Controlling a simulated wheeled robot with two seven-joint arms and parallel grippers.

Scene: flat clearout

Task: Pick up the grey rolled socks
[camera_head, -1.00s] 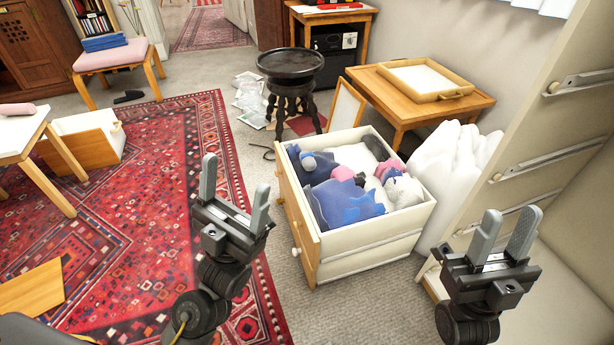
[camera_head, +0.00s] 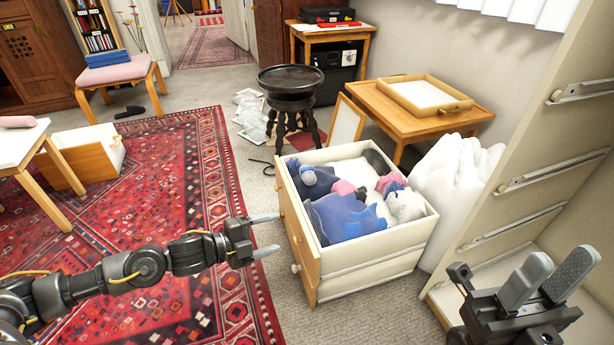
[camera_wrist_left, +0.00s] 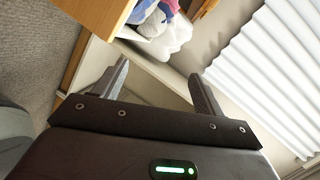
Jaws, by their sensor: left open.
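A light grey bundle (camera_head: 406,206) lies at the right side of the open drawer (camera_head: 372,256), among blue, navy and pink clothes. It looks like the grey rolled socks, but it is too small to be sure. My left gripper (camera_head: 266,234) is open and empty, just left of the drawer's wooden front, its fingers pointing right towards it. In the left wrist view its two fingers (camera_wrist_left: 160,84) stand apart with nothing between them. The drawer's edge and some clothes (camera_wrist_left: 157,14) show at the top there. My right gripper (camera_head: 562,264) is open and empty at the lower right.
A tall cabinet frame with rails (camera_head: 530,180) stands at the right. A white bag (camera_head: 455,180) is behind the drawer. A dark round stool (camera_head: 290,82) and a low table with a tray (camera_head: 425,95) stand further back. Red carpet (camera_head: 150,190) covers the left floor.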

